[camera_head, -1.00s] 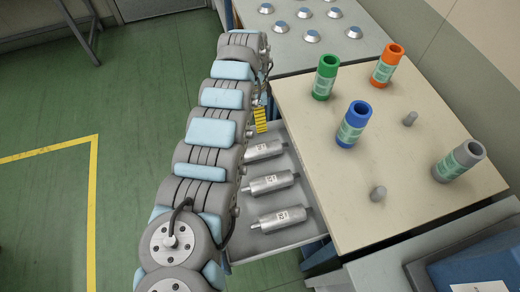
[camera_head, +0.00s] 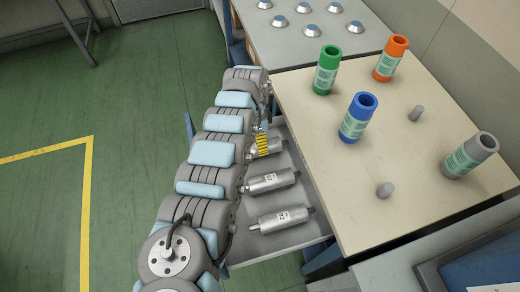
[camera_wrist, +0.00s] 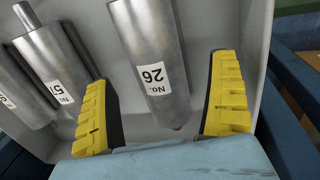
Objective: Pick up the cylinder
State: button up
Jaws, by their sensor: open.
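Three silver metal cylinders lie side by side in an open grey drawer (camera_head: 275,243). The far cylinder (camera_head: 279,140) is partly hidden by my gripper (camera_head: 261,144), whose yellow finger shows over its left part. The middle cylinder (camera_head: 270,183) and the near cylinder (camera_head: 281,219) are clear of it. In the wrist view, my gripper (camera_wrist: 162,78) is open, with one yellow finger on each side of the cylinder labelled No. 26 (camera_wrist: 148,40). I see no finger closed on it. The cylinder labelled No. 51 (camera_wrist: 52,65) lies to the left, partly behind the left finger.
A beige tabletop (camera_head: 340,140) stands right of the drawer. It carries green (camera_head: 326,70), orange (camera_head: 391,58), blue (camera_head: 357,118) and grey (camera_head: 469,156) tubes, plus two short pegs. The drawer wall (camera_wrist: 255,50) is close to the right finger in the wrist view.

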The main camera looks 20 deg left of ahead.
jog(key=f, duration=0.1)
jog(key=f+b, duration=0.1)
jog(key=f, duration=0.1)
jog(key=shift+s+d+f, duration=0.3)
jog(key=shift+d+f, duration=0.05)
jog(key=shift+r, duration=0.1)
jog(key=shift+c, duration=0.2)
jog(key=c, duration=1.3)
